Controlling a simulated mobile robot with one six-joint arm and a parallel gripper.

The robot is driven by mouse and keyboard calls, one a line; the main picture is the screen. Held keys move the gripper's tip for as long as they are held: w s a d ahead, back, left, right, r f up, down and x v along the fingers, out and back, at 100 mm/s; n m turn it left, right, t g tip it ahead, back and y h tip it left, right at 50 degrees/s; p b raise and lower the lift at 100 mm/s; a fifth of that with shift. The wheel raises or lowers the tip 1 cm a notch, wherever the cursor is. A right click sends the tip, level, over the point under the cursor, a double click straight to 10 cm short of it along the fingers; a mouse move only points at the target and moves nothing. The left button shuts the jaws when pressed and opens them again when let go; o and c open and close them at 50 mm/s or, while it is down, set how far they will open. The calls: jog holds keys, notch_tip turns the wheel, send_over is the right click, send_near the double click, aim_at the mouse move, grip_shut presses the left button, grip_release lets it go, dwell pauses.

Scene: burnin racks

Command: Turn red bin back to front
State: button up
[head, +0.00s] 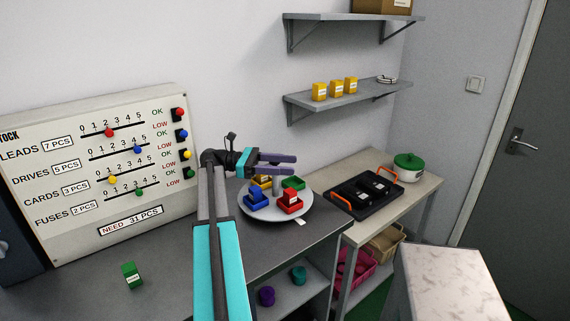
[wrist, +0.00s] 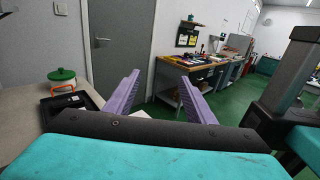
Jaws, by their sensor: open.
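The red bin (head: 290,205) sits near the front right of a round grey turntable (head: 271,216) in the head view, with a pale label on it. A blue bin (head: 256,200), a green bin (head: 293,183) and a partly hidden yellow bin (head: 262,181) share the turntable. My gripper (head: 294,163) is open and empty, above the turntable's back and pointing right. Its purple fingers also show in the wrist view (wrist: 160,94), spread apart with nothing between them. The red bin is not in the wrist view.
A black tray (head: 365,194) and a green-lidded pot (head: 407,167) stand on the bench to the right. A green box (head: 131,275) stands on the grey worktop at left. The stock board (head: 97,170) rises behind it. A shelf (head: 345,97) hangs above.

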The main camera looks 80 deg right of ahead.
jog(key=s+a+b, duration=0.1)
jog(key=a, duration=0.5)
jog(key=shift+r, duration=0.3)
jog(key=shift+s, duration=0.1)
dwell(0.4)
